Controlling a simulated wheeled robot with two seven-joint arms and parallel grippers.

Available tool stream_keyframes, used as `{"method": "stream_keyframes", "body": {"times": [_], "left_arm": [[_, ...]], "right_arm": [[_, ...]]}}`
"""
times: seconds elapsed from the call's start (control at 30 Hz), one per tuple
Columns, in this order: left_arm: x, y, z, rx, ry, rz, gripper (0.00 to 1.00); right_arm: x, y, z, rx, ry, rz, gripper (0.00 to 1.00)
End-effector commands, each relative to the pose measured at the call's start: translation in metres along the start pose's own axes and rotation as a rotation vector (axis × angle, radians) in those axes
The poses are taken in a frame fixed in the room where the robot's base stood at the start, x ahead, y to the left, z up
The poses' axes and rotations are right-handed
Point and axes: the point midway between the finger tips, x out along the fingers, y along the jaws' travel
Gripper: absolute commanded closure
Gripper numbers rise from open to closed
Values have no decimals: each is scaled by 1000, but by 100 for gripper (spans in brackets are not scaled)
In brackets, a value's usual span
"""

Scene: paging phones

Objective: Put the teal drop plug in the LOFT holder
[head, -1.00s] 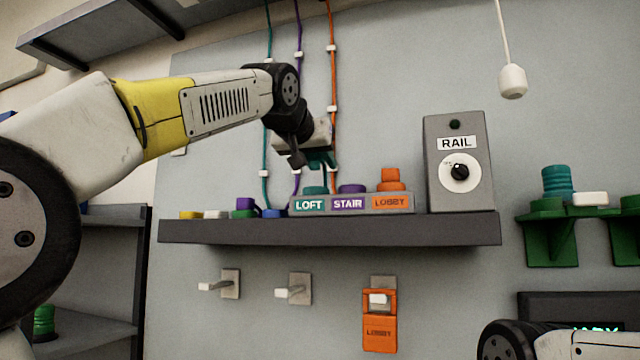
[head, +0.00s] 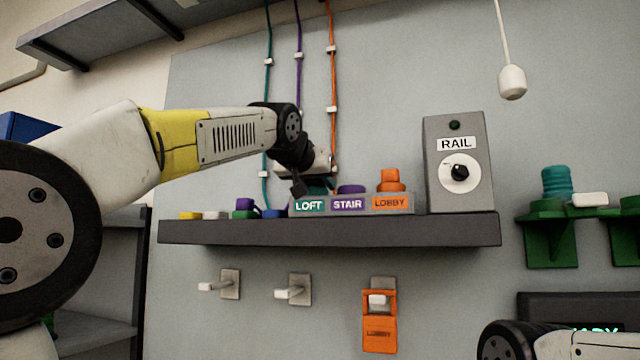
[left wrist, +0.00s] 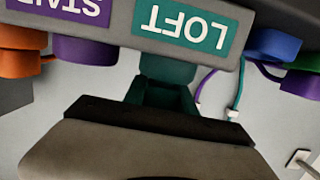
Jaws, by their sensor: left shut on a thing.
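The LOFT holder (head: 309,206) is the teal-labelled left end of a grey block on the dark shelf. Its label (left wrist: 184,22) shows upside down in the left wrist view. My left gripper (head: 316,180) is right above this holder, shut on the teal drop plug (head: 319,186). In the left wrist view the teal plug (left wrist: 160,94) stands out from the jaws and meets or overlaps the teal part beside the LOFT label. I cannot tell whether it is seated. My right gripper is out of view; only part of my right arm shows at the lower right.
The STAIR (head: 347,204) and LOBBY (head: 390,202) holders are close on the right, with an orange plug (head: 391,181) standing at LOBBY. The RAIL box (head: 458,165) stands further right. Small coloured pieces, including a blue one (head: 273,213), lie left of the block. Cords run up the wall.

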Motion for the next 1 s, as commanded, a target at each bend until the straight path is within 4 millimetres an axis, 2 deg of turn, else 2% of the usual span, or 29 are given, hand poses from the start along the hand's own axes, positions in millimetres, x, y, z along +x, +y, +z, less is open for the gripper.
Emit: {"method": "stream_keyframes", "body": {"times": [0.2, 0.23, 0.3, 0.33, 0.63, 0.77, 1.0], "left_arm": [[1, 0, 6, 0, 0, 0, 100], [1, 0, 6, 0, 0, 0, 62], [1, 0, 5, 0, 0, 0, 48], [1, 0, 5, 0, 0, 0, 46], [1, 0, 5, 0, 0, 0, 46], [-2, 0, -2, 0, 1, 1, 46], [-53, 0, -1, -1, 3, -1, 46]], "right_arm": [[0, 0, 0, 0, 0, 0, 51], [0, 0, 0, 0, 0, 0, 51], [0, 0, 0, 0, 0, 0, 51], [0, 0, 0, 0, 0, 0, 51], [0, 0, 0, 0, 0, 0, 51], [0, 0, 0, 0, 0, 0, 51], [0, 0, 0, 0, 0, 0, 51]]}}
